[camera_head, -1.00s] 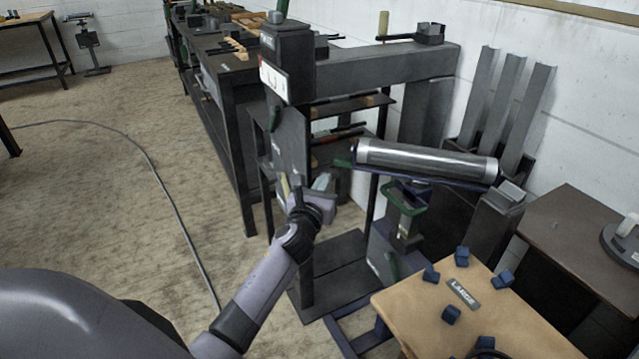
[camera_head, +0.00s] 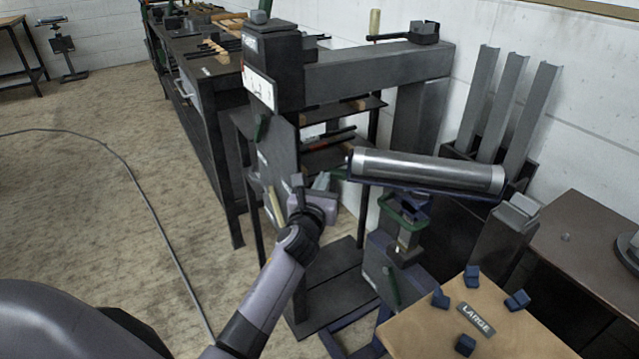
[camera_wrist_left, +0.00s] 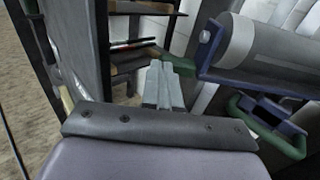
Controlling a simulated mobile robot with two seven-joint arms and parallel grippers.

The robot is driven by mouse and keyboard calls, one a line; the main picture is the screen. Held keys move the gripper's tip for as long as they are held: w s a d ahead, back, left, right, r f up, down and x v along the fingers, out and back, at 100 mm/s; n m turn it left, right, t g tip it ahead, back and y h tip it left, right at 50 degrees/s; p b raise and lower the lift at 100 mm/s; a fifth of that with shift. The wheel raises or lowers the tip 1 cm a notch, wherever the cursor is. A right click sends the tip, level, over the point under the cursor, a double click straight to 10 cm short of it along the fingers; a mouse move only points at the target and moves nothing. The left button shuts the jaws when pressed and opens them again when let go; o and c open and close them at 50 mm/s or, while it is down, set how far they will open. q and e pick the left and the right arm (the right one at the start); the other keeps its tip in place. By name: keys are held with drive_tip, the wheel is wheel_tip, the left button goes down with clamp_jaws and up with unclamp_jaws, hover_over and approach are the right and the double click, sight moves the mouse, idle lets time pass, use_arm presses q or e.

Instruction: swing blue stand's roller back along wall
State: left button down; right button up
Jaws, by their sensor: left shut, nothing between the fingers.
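The blue stand's roller (camera_head: 428,170) is a shiny grey cylinder in a dark blue cradle, lying across the picture in front of the wall. In the left wrist view the roller (camera_wrist_left: 265,48) fills the upper right, with its blue bracket end beside my fingers. A green handle (camera_head: 402,208) sits on the stand below it. My left gripper (camera_head: 321,182) is shut and empty, just left of the roller's near-left end. In the left wrist view its fingers (camera_wrist_left: 163,85) point forward, apart from the bracket as far as I can see. My right gripper is not in view.
A dark scroll machine (camera_head: 370,72) with a white-labelled post stands behind my left arm. A wooden table (camera_head: 440,335) with several blue blocks and a LARGE label is at the lower right. Upright grey channels (camera_head: 505,105) lean by the white wall. Open floor (camera_head: 90,220) lies left.

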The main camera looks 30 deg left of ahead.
use_arm(q)
drive_tip(key=shift+w, duration=0.15)
idle(0.3)
drive_tip(key=x, duration=0.3)
drive_tip(key=shift+a+b, duration=0.2)
drive_tip(key=shift+b, duration=0.2)
